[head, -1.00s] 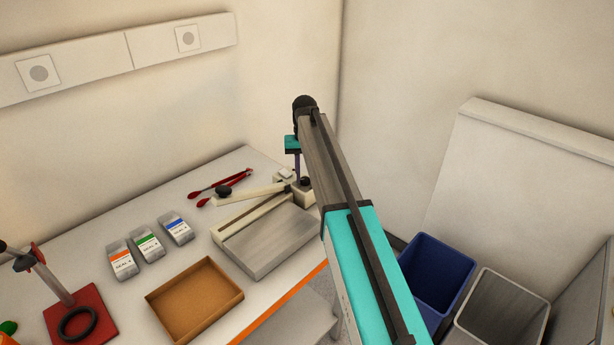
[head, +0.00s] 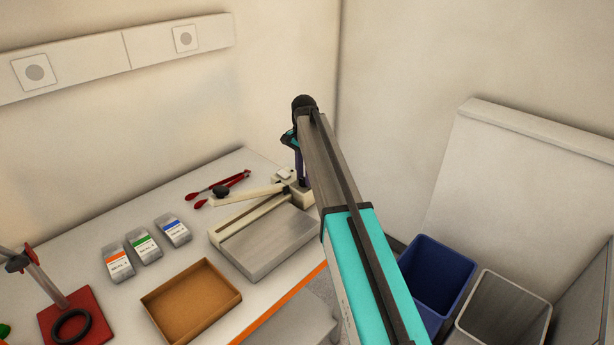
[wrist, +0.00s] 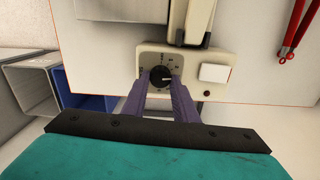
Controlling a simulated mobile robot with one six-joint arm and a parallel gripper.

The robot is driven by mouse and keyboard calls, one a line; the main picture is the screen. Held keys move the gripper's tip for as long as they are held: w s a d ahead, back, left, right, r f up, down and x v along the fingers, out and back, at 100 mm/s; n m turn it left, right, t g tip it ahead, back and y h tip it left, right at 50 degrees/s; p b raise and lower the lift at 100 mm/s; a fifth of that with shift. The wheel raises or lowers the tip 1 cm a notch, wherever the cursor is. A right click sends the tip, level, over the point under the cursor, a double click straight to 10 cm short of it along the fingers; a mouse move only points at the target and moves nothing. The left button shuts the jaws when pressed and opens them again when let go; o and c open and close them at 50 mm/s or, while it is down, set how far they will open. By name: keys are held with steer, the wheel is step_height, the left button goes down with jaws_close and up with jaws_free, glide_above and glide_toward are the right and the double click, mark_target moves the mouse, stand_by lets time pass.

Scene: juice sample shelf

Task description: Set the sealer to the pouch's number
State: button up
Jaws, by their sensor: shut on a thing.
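The sealer (head: 262,243) stands at the right end of the table, its long arm raised above its grey bed. In the wrist view its cream control box (wrist: 212,59) carries a round black dial (wrist: 161,77) with small marks around it and a white button (wrist: 214,73). My gripper (wrist: 162,80) is shut on the dial, one purple finger on each side. The dial's white pointer line points right; the marks are too small to read. Three pouches (head: 117,263) (head: 145,247) (head: 173,231) with orange, green and blue labels stand on the table; their numbers are not legible.
A brown tray (head: 191,300) lies in front of the pouches. Red tongs (head: 218,190) lie behind the sealer. A red stand with a black ring (head: 70,326) is at the left. Blue (head: 437,280) and grey (head: 503,318) bins stand right of the table.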

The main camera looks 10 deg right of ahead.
mark_target(304, 179)
steer(key=m, duration=0.3)
steer(key=shift+w+r+m, duration=0.1)
steer(key=shift+m, duration=0.2)
steer(key=shift+m+b, duration=0.3)
steer(key=shift+m, duration=1.5)
steer(key=shift+r, duration=0.1)
steer(key=o, duration=1.1)
steer(key=shift+c, duration=0.2)
step_height(304, 179, up, 14)
steer(key=b, duration=0.3)
steer(key=shift+f+b, duration=0.2)
steer(key=shift+b, duration=0.15)
